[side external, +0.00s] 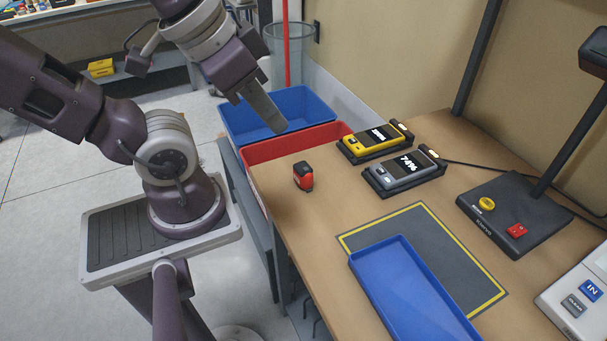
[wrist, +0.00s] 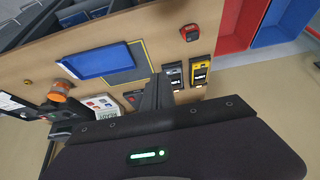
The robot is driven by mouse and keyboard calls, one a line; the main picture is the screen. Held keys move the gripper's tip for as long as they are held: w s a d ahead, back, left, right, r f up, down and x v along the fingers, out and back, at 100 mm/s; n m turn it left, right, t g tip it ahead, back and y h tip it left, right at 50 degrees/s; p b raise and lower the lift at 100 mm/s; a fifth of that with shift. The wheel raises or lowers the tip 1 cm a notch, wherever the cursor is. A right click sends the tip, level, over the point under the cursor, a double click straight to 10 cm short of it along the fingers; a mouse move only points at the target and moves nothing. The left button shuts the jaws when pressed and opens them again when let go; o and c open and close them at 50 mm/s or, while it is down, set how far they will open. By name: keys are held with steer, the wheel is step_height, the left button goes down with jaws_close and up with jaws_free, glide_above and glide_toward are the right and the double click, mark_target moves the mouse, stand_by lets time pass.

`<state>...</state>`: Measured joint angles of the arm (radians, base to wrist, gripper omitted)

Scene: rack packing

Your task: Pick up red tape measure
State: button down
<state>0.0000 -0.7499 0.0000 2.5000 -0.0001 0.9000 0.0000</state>
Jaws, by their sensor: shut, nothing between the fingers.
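The red and black tape measure (side external: 303,176) stands on the wooden table near its left edge, just in front of the red bin. It also shows in the wrist view near the top (wrist: 189,33). My gripper (side external: 276,122) is raised above the bins, up and to the left of the tape measure and apart from it. In the wrist view my gripper's fingers (wrist: 158,92) are together with nothing between them.
A red bin (side external: 262,152) and a blue bin (side external: 233,131) stand beyond the table's left edge. Yellow (side external: 376,142) and grey (side external: 405,172) handheld devices sit in cradles right of the tape measure. A blue tray (side external: 413,292) lies on the yellow-edged mat (side external: 420,222). Table around the tape measure is clear.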

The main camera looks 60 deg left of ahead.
steer(key=c, duration=1)
jaws_free()
steer(key=m+g+y, duration=0.7)
steer(key=m+y, duration=0.6)
steer(key=m, duration=0.4)
glide_toward(297, 165)
steer(key=a, duration=0.1)
steer(key=a+f, duration=0.1)
steer(key=w+a+f, duration=0.1)
steer(key=a, duration=0.1)
steer(key=shift+a+f, duration=0.1)
steer(key=shift+f, duration=0.1)
steer(key=shift+a+f+y, duration=0.15)
steer(key=shift+f+y, duration=0.1)
steer(key=shift+y, duration=0.05)
steer(key=x, duration=0.7)
steer(key=shift+s+f, duration=0.25)
steer(key=shift+s, duration=0.05)
